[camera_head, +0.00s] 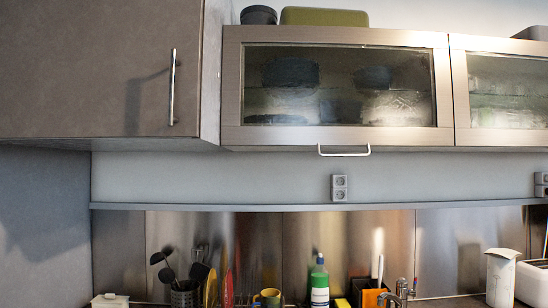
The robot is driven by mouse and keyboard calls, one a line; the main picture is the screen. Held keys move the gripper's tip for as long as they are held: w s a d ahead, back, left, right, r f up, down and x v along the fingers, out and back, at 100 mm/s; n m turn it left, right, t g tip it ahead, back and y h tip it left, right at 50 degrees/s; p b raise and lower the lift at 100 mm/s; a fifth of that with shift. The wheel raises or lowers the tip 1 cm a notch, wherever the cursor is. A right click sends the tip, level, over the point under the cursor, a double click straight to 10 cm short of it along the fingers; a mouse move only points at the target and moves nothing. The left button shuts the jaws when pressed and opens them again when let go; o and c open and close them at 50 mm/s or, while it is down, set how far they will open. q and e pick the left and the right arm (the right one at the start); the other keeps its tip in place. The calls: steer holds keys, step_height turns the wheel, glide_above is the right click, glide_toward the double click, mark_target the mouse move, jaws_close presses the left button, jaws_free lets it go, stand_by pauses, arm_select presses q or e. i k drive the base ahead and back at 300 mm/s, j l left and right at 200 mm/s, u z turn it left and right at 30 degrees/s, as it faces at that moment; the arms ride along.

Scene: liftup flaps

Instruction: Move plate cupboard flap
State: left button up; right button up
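The cupboard flap (233,95) is a wide metal-framed door with a textured glass pane, in the upper middle of the head view. It is closed and hangs flat against the wall cupboard. Blurred dark and pale dishes (293,73) show through the glass. A thin pale bar handle (344,151) sits under the flap's lower edge, near its middle. Neither of my grippers is in view.
A dark cabinet (90,75) with an upright handle (172,87) stands out left of the flap. A second glass flap (505,88) adjoins on the right. Below are a wall socket (339,187), a green bottle (319,285), utensils and a tap (402,292). The space before the flap is clear.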

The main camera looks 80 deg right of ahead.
mark_target(283, 84)
steer(key=z, duration=1.55)
